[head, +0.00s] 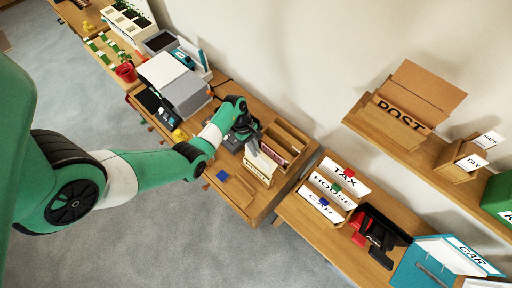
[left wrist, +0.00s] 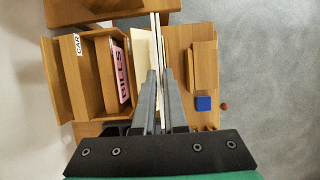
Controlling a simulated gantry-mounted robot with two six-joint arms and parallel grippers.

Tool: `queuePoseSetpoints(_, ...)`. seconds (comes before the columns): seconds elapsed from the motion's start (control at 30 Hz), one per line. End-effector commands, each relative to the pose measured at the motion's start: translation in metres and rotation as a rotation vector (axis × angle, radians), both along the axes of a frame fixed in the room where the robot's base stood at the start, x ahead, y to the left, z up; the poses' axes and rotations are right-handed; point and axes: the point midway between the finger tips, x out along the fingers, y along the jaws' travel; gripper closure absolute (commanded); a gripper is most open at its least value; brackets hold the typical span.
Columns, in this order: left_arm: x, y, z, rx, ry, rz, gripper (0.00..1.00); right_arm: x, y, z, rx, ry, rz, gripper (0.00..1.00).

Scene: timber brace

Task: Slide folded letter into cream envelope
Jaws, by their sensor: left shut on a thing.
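My left gripper (head: 245,138) is over the wooden desk. In the left wrist view its fingers (left wrist: 159,75) are shut on a thin, pale folded sheet, which I take to be the folded letter (left wrist: 156,30), seen edge-on. The letter also shows as a pale patch by the gripper in the head view (head: 252,148). The cream envelope (head: 260,167) stands in front of the wooden sorter. In the left wrist view the envelope (left wrist: 142,62) is just left of the letter. I cannot tell whether the letter touches it or is inside its mouth. My right gripper is out of view.
The wooden sorter (left wrist: 88,76) holds a pink BILLS card (left wrist: 122,76). A blue block (left wrist: 203,103) lies on the wood to the right. In the head view, a rack with TAX, HOUSE and CAR cards (head: 330,190) stands right, and a grey machine (head: 187,93) stands behind left.

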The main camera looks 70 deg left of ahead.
Motion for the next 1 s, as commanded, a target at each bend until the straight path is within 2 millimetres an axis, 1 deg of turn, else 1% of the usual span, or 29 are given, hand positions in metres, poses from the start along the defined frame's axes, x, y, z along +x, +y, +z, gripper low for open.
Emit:
queuePoseSetpoints(0.23,0.0,0.0,0.002,-0.002,-0.001,0.001,1.0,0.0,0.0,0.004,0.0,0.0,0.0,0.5)
queuePoseSetpoints(0.8,0.0,0.0,-0.06,-0.001,-0.001,0.001,1.0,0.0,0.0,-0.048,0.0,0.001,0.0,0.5)
queuePoseSetpoints(1.0,0.0,0.0,-0.067,0.0,-0.001,0.0,1.0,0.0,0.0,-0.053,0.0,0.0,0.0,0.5)
